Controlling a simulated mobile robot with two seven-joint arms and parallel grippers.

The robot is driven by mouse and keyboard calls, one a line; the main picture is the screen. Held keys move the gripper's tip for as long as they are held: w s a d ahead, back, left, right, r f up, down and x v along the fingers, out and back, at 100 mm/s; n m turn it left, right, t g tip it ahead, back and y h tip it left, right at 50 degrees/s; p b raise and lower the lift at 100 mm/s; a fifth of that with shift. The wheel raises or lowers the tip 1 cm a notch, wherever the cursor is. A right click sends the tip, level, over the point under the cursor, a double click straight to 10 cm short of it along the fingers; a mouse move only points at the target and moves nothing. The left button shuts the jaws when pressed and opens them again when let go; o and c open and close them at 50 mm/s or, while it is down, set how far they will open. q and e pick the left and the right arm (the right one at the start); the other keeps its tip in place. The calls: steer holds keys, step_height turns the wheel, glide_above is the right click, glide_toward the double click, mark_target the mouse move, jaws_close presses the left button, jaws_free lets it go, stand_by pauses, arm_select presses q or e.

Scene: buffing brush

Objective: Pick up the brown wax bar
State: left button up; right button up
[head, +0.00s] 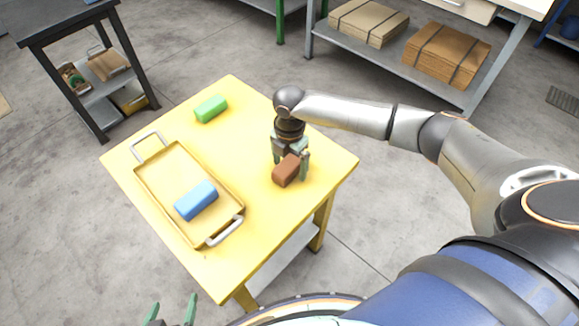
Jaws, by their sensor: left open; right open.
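The brown wax bar (285,171) is near the right side of the yellow table (255,225). My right gripper (292,165) is at the bar, with its fingers pointing down and the bar between or just in front of them. It is open, and I cannot tell whether a finger touches the bar. Part of the bar's far end is hidden by the fingers. My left gripper (172,312) is low at the bottom edge, off the table's near side, open and empty; only its fingertips show.
A yellow tray (150,197) with two metal handles lies on the table's left part and holds a blue bar (196,201). A green bar (211,109) lies near the far corner. A dark shelf cart (100,90) and a shelf bench with boxes (447,52) stand beyond the table.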

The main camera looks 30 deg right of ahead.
steer(key=shift+r, duration=0.1)
jaws_close()
stand_by(0.7)
